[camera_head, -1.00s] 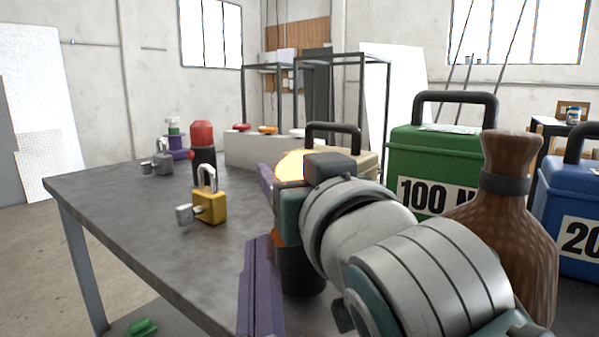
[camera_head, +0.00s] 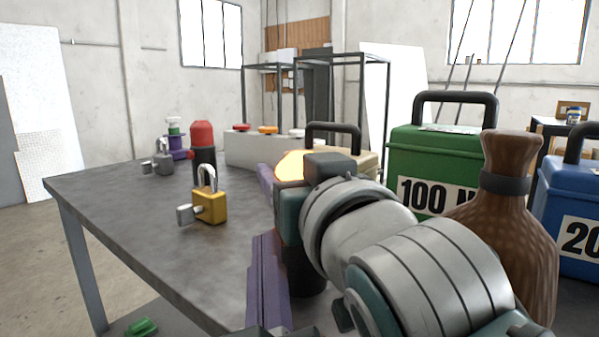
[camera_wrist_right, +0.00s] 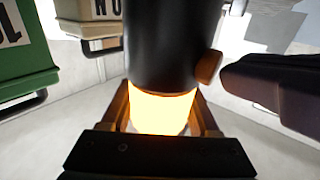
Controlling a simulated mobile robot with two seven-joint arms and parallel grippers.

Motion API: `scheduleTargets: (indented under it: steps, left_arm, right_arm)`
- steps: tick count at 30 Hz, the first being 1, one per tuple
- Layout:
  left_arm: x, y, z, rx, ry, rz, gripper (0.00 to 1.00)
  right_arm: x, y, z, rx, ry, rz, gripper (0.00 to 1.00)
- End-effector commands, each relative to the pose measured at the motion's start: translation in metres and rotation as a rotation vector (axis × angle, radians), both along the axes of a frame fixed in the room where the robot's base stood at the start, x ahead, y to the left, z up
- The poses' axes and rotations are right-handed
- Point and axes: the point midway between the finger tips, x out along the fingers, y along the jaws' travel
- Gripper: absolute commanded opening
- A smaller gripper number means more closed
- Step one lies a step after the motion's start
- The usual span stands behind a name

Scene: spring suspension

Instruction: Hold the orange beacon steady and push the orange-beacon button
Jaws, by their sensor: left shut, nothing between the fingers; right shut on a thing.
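The orange beacon stands upright at the table's near right edge. Its lit dome (camera_head: 293,165) glows yellow-orange, and its black body (camera_head: 308,282) shows below my right wrist. In the right wrist view my right gripper (camera_wrist_right: 162,108) is shut around the glowing dome. The orange button (camera_wrist_right: 207,67) sticks out from the side of the black body there; in the head view it is hidden. My left gripper (camera_head: 266,240), with purple fingers, is shut and empty beside the body. Its dark tip also shows in the right wrist view (camera_wrist_right: 228,75), close to the button; contact is unclear.
A yellow padlock (camera_head: 209,206) and a red beacon (camera_head: 203,135) stand on the grey table (camera_head: 130,200). A grey box with coloured buttons (camera_head: 253,150) is behind. A green case (camera_head: 440,160), a brown bottle (camera_head: 510,220) and a blue case (camera_head: 570,190) crowd the right.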

Motion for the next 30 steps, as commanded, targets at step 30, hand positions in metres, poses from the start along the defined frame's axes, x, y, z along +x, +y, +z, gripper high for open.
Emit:
scheduleTargets:
  steps: [30]
  left_arm:
    - [-0.014,0.01,-0.001,0.001,0.002,0.0,0.0]
  right_arm:
    - [0.0,0.0,-0.001,-0.001,0.002,0.001,0.0]
